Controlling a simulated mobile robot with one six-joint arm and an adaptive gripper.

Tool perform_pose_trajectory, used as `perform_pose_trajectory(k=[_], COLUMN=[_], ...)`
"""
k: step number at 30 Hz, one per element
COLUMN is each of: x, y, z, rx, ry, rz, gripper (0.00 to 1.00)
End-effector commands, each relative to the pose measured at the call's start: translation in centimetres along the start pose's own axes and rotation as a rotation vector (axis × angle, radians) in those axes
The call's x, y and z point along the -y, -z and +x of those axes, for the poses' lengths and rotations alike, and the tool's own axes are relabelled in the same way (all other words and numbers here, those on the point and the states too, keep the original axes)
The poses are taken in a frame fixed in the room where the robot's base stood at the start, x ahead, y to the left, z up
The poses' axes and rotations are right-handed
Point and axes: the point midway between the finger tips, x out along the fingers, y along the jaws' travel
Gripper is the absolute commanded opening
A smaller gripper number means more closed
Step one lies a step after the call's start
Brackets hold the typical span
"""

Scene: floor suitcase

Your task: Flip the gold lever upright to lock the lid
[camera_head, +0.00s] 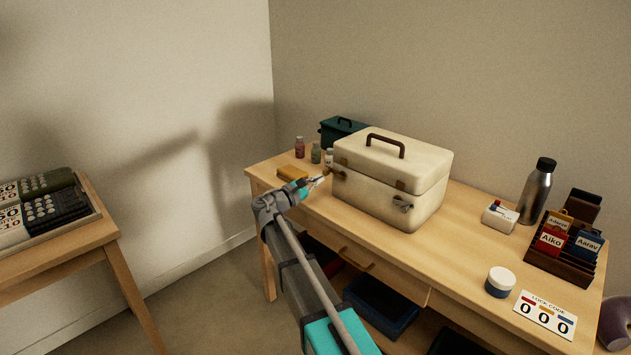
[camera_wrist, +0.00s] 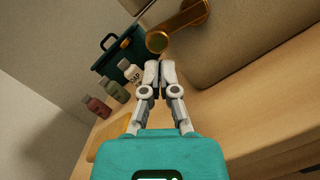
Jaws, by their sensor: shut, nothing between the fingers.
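A cream case (camera_head: 385,190) with a brown carry handle stands on the wooden table, its lid (camera_head: 410,160) down. The gold lever (camera_head: 338,174) is small at the case's left end in the head view. In the wrist view the gold lever (camera_wrist: 182,26) is large, a bar with a round knob at its end, jutting out from the case wall (camera_wrist: 240,30). My gripper (camera_head: 324,177) is beside the case's left end. In the wrist view my gripper (camera_wrist: 160,68) is shut and empty, its fingertips just below the knob; whether they touch it I cannot tell.
Small bottles (camera_wrist: 115,90), a teal box (camera_head: 340,130) and a yellow block (camera_head: 292,173) sit near my gripper on the left. A steel bottle (camera_head: 537,190), a card rack (camera_head: 565,245) and a white jar (camera_head: 500,281) stand right of the case. The front middle of the table (camera_head: 430,245) is clear.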

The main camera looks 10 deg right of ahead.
Motion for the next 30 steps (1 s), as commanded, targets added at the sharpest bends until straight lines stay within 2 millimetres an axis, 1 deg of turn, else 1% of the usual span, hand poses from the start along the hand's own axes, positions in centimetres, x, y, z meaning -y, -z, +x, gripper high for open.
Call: perform_pose_trajectory(k=[6,30], x=[0.1,0.2], y=[-0.3,-0.8], z=[0.6,1.4], rx=[0.004,0.011], ry=[0.011,0.037], rz=[0.031,0.108], gripper=[0.0,0.0])
